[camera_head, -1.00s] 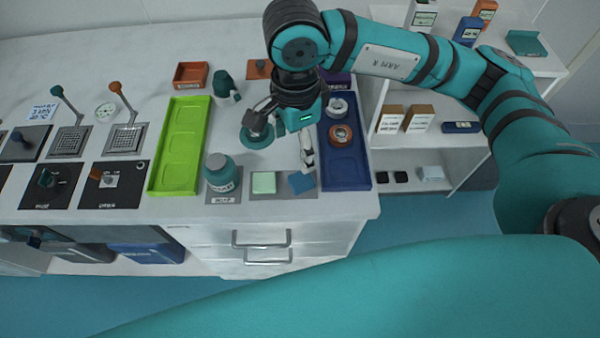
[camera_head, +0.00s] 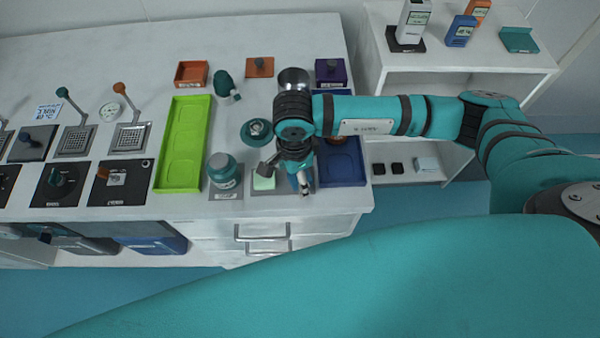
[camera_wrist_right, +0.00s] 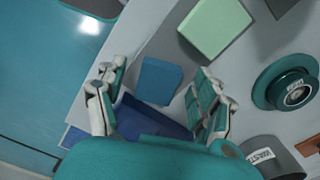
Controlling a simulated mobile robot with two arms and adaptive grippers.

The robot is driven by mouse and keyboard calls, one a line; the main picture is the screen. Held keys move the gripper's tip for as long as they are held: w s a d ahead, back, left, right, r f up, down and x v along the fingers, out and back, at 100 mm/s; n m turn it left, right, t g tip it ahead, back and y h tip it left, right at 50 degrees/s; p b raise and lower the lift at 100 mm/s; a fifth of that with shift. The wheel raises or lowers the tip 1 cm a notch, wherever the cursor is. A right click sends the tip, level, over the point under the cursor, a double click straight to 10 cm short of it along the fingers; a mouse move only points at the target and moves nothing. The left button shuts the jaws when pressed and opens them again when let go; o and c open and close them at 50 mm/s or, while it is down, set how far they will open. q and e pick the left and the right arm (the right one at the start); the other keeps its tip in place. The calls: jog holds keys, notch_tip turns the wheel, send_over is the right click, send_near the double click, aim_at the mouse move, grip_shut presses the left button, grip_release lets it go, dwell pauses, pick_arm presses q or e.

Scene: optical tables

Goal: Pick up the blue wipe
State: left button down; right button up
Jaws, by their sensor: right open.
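The blue wipe (camera_wrist_right: 158,81) is a small flat blue square on a grey mat near the table's front edge. In the right wrist view it lies between the spread fingers of my right gripper (camera_wrist_right: 158,72), with a gap on both sides. In the head view my right gripper (camera_head: 285,180) is over the front of the table and hides most of the wipe. The right gripper is open and holds nothing. My left gripper is out of view.
A pale green square (camera_head: 264,183) lies beside the wipe. A teal jar (camera_head: 222,171) stands left of it, and a teal round piece (camera_wrist_right: 286,90) behind. A blue tray (camera_head: 352,175) is close on the right. A lime tray (camera_head: 178,180) lies further left.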

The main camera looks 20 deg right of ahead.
jog(key=c, duration=0.9)
jog(key=shift+r, duration=0.1)
